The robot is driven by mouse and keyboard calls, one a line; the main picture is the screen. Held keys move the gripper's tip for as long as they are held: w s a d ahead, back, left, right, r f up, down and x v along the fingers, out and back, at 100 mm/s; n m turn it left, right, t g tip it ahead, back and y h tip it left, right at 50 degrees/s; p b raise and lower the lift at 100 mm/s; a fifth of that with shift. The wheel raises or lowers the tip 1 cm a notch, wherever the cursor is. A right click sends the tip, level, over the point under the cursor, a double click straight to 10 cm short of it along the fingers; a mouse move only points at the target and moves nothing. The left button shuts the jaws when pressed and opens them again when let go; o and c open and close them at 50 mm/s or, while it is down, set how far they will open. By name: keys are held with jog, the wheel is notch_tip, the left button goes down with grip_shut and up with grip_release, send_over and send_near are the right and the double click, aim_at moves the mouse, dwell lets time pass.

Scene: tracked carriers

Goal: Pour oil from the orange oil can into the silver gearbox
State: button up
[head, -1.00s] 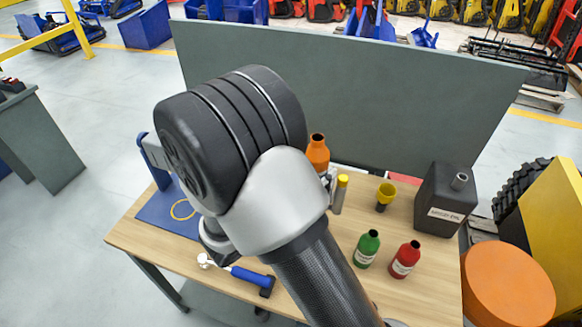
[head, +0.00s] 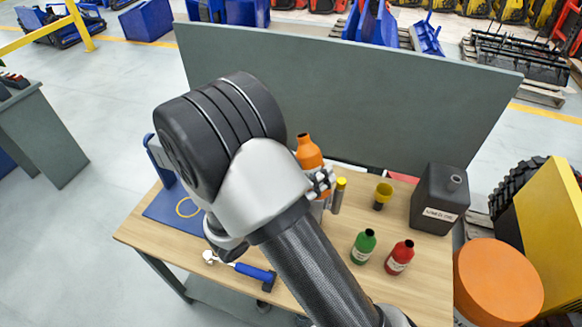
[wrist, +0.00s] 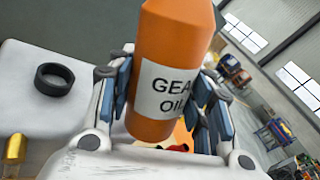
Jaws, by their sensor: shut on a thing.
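The orange oil can (head: 308,151) is a bottle with a narrow neck, held above the back of the table and tilted, its neck leaning left in the head view. In the wrist view its white "GEAR OIL" label faces the camera (wrist: 165,90). My gripper (head: 320,182) is shut on its body, with a finger pad on each side. A pale silver block (wrist: 30,115), apparently the gearbox, lies beyond the left finger in the wrist view, with a black ring (wrist: 54,78) on top. My arm hides most of it in the head view. No oil stream shows.
A yellow-capped tube (head: 338,196), a yellow cup (head: 382,195), a green bottle (head: 363,246), a red bottle (head: 399,257) and a dark used-oil canister (head: 437,200) stand on the table's right half. A grey panel (head: 350,90) rises behind.

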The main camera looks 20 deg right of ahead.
jog(key=shift+w+n+p, duration=0.1)
jog(key=shift+n+p, duration=0.6)
jog(key=shift+n, duration=0.5)
jog(key=shift+f+n, duration=0.1)
jog(key=shift+n, duration=0.4)
jog(key=shift+s+d+f+n+p, duration=0.2)
jog(key=shift+s+n+p, duration=0.25)
jog(key=shift+n, duration=0.5)
jog(key=shift+s+d+f+n+p, duration=0.2)
jog(key=shift+s+n+p, duration=0.25)
jog(key=shift+n, duration=0.5)
dwell(0.3)
jog(key=shift+s+r+n+g+p, duration=0.15)
jog(key=shift+r+n+g+p, duration=0.3)
jog(key=shift+n+p, duration=0.3)
dwell(0.7)
jog(key=shift+f+n+p, duration=0.25)
jog(key=shift+n+p, duration=0.4)
jog(key=shift+n, duration=0.1)
dwell(1.9)
